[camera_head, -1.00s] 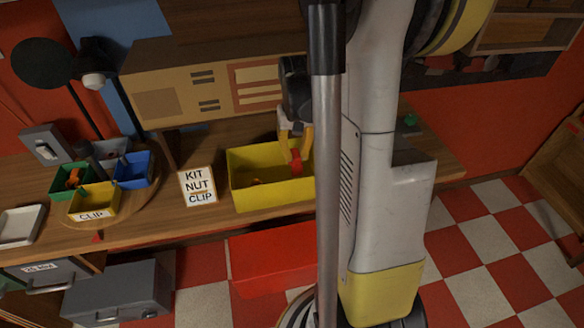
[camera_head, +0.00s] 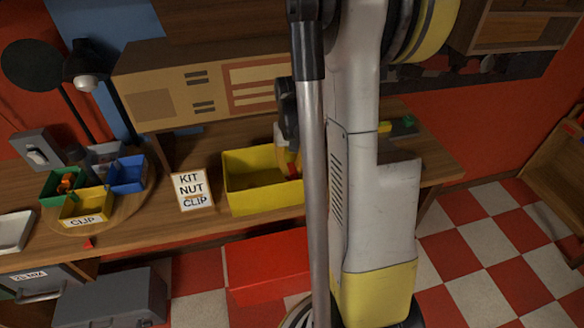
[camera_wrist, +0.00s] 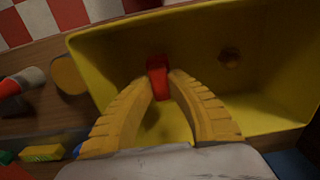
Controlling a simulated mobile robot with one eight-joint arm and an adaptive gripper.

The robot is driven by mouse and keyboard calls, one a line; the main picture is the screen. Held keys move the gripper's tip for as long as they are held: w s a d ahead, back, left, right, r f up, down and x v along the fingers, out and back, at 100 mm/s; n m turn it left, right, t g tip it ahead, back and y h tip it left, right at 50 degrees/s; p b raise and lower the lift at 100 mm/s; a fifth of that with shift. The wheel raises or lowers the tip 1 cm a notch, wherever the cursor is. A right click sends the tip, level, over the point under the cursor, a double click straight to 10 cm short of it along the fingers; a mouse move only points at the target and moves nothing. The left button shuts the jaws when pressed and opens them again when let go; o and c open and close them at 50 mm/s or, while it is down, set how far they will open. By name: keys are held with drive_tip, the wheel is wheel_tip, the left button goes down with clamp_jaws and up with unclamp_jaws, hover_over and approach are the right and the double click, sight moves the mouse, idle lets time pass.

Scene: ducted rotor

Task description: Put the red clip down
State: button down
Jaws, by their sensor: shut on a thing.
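The red clip (camera_wrist: 157,77) is between the fingertips of my gripper (camera_wrist: 160,82) in the wrist view. My gripper is shut on it, with its yellow fingers reaching into the yellow bin (camera_wrist: 110,62). The clip appears inside the bin's walls; I cannot tell whether it touches the floor. In the head view the yellow bin (camera_head: 232,196) stands on the bench, and my gripper (camera_head: 290,168) is at its right part, mostly hidden by my arm.
A card (camera_head: 192,191) reading KIT NUT CLIP stands left of the bin. A round tray (camera_head: 133,205) holds several small coloured boxes, one yellow box (camera_head: 84,209) labelled CLIP. A small red piece (camera_head: 88,243) lies near the bench's front edge. A beige cabinet (camera_head: 160,103) stands behind.

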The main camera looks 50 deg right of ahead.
sight(292, 168)
drive_tip(key=c, duration=1.4)
unclamp_jaws()
wheel_tip(292, 168, up, 13)
drive_tip(key=p, duration=0.4)
drive_tip(key=s+a+r+n+t, duration=0.2)
drive_tip(key=a, duration=0.6)
drive_tip(key=s+a+r+n+t, duration=0.1)
drive_tip(key=a+r+n+t, duration=0.1)
drive_tip(key=a, duration=0.7)
drive_tip(key=s+a+r+n+t, duration=0.2)
drive_tip(key=a+r+t, duration=0.1)
drive_tip(key=a, duration=0.6)
drive_tip(key=shift+s+r, duration=0.3)
